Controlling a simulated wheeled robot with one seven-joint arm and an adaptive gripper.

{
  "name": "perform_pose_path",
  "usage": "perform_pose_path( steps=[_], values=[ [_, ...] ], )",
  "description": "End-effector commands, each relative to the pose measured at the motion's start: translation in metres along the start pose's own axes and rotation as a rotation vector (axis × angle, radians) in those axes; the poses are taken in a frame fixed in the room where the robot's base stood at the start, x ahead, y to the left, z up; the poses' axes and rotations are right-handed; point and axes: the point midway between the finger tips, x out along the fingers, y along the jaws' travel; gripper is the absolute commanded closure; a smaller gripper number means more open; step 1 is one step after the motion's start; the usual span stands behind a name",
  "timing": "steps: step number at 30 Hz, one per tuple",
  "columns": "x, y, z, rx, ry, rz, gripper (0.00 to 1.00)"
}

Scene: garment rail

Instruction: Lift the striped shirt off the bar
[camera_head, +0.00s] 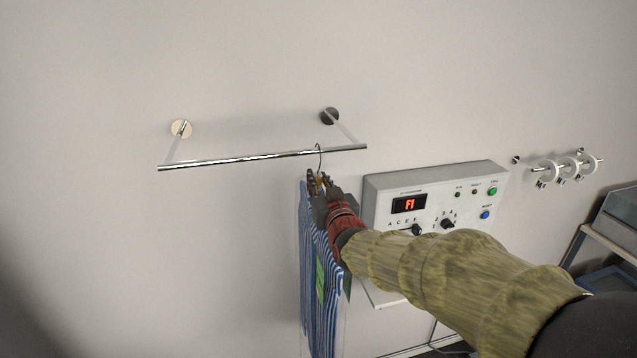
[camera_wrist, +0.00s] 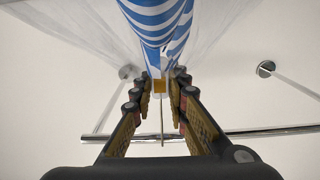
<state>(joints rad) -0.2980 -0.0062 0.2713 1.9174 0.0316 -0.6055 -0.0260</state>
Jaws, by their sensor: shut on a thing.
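The blue-and-white striped shirt (camera_head: 318,285) hangs below the chrome bar (camera_head: 250,158), near the bar's right end. Its hanger hook (camera_head: 319,157) reaches up to the bar and appears to be over it. My gripper (camera_head: 319,182) is at the top of the shirt, just under the hook, and is shut on the hanger's neck. In the wrist view the fingers (camera_wrist: 161,88) close around the hanger near a small orange-brown piece (camera_wrist: 159,86). The striped cloth (camera_wrist: 158,20) and the bar (camera_wrist: 270,132) also show there. My arm and gripper hide part of the shirt in the head view.
A control box (camera_head: 435,190) with a red display and knobs stands to the right of the shirt, close to my arm. A short rail with white rings (camera_head: 568,168) is on the wall further right. The wall left of the shirt is clear.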

Motion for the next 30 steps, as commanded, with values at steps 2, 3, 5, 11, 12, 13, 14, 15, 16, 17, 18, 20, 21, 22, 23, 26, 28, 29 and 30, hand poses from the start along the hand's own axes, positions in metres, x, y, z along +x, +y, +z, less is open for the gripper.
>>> perform_pose_path(
  steps=[2,3,5,11,12,13,14,15,16,17,18,20,21,22,23,26,28,29,30],
  values=[
    [0.000,0.000,-0.006,0.000,0.005,0.000,1.00],
    [0.000,0.000,-0.008,0.000,0.005,0.000,1.00],
    [0.000,0.000,-0.011,0.000,0.006,0.000,1.00],
    [0.000,0.000,-0.019,0.000,0.009,0.000,1.00],
    [0.000,0.000,-0.021,0.000,0.009,0.000,1.00],
    [0.000,0.000,-0.022,0.000,0.009,0.000,1.00],
    [0.000,0.000,-0.023,0.000,0.009,0.000,1.00],
    [0.000,0.000,-0.025,0.000,0.009,0.000,1.00],
    [0.000,0.000,-0.026,0.000,0.009,0.000,1.00],
    [0.000,0.000,-0.027,0.000,0.009,0.000,1.00],
    [0.000,0.000,-0.028,0.000,0.009,0.000,1.00],
    [0.000,0.000,-0.030,0.000,0.009,0.000,1.00],
    [0.000,0.000,-0.031,0.000,0.009,0.000,1.00],
    [0.000,0.000,-0.031,0.000,0.009,0.000,1.00],
    [0.000,0.000,-0.031,0.000,0.009,0.000,1.00],
    [0.000,0.000,-0.031,0.000,0.009,0.000,1.00],
    [0.000,0.000,-0.031,0.000,0.009,0.000,1.00],
    [0.000,0.000,-0.031,0.000,0.010,0.000,1.00],
    [-0.001,0.000,-0.031,0.000,0.010,0.000,1.00]
  ],
)
